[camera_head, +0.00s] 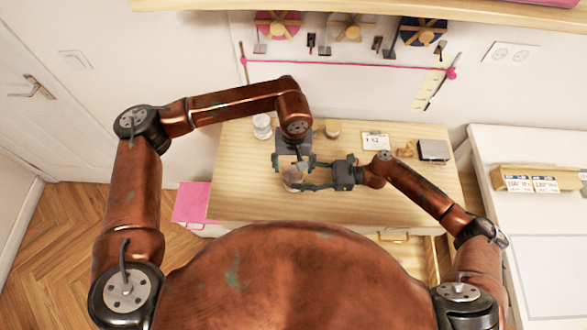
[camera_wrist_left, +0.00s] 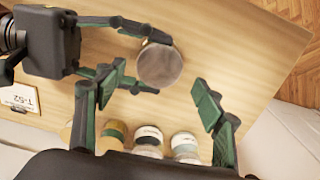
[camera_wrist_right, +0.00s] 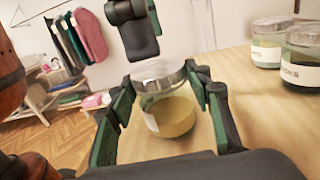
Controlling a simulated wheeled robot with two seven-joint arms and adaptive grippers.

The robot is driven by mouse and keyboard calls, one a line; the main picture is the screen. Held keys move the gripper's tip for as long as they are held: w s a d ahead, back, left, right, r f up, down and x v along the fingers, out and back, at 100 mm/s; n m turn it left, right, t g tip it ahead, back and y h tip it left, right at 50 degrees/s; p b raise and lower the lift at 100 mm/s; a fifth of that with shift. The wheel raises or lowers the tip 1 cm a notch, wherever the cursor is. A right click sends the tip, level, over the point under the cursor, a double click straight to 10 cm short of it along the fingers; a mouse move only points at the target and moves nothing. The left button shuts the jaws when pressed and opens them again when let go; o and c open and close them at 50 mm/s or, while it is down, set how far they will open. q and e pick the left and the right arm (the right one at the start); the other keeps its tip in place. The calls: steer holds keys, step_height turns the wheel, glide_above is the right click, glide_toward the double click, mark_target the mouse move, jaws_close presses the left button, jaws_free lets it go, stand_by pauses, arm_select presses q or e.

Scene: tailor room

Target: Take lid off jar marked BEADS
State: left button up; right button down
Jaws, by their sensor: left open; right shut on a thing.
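A glass jar (camera_head: 292,179) with tan contents stands near the front of the wooden table. In the right wrist view the jar (camera_wrist_right: 172,117) shows a white label whose writing I cannot read, and a silvery lid (camera_wrist_right: 158,74) sits on top. My right gripper (camera_wrist_right: 160,108) is shut around the jar's sides. My left gripper (camera_head: 294,161) points down above the jar, its fingers apart and empty. In the left wrist view the round lid (camera_wrist_left: 160,66) lies a little beyond the open left fingertips (camera_wrist_left: 157,97), apart from them.
Several other lidded jars stand on the table; some (camera_wrist_left: 148,138) show in the left wrist view and two (camera_wrist_right: 268,44) in the right wrist view. A card (camera_head: 375,141) and a dark box (camera_head: 433,151) are at the table's right. The table's left front is clear.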

steer(key=c, duration=0.9)
jaws_free()
steer(key=shift+c, duration=0.2)
